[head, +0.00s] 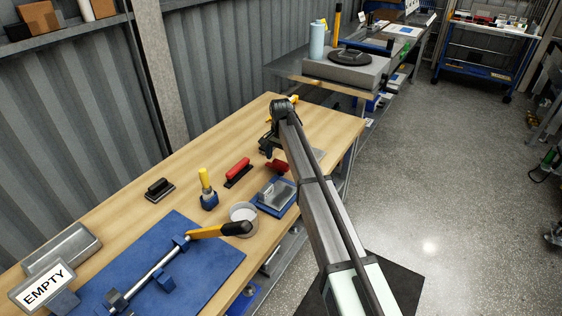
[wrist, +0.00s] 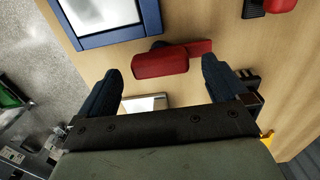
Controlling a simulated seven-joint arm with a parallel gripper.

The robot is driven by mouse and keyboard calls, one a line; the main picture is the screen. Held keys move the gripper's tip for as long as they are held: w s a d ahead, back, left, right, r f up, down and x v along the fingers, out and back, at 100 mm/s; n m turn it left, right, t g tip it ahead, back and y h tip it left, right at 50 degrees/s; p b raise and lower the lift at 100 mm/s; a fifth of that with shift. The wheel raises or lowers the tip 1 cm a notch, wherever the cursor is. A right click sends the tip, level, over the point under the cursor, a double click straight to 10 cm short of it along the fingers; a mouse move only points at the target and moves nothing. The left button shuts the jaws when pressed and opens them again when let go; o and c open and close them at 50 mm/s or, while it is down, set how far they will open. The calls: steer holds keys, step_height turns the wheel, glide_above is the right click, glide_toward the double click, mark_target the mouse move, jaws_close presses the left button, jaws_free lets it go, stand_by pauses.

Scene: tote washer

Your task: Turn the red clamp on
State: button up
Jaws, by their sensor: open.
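The red clamp (head: 277,166) is a small red piece on the wooden table, partly hidden near my gripper in the head view. In the wrist view the red clamp (wrist: 162,62) shows a thick rounded body at left and a flatter red bar reaching right. My gripper (head: 268,146) is at the end of the arm, over the table. In the wrist view my gripper (wrist: 161,68) is open, its dark fingers on either side of the clamp's body and bar. I cannot tell whether they touch it, or the clamp's setting.
A blue-framed tray (head: 276,197) with a silver block lies close to the clamp. A red-handled black tool (head: 238,172), a yellow-topped blue holder (head: 207,190) and a white cup (head: 244,213) stand nearby. A blue mat (head: 205,262) covers the near table.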

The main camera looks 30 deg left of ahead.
steer(key=shift+f, duration=0.9)
steer(key=shift+c, duration=0.3)
steer(key=c, duration=1.4)
steer(key=shift+c, duration=0.2)
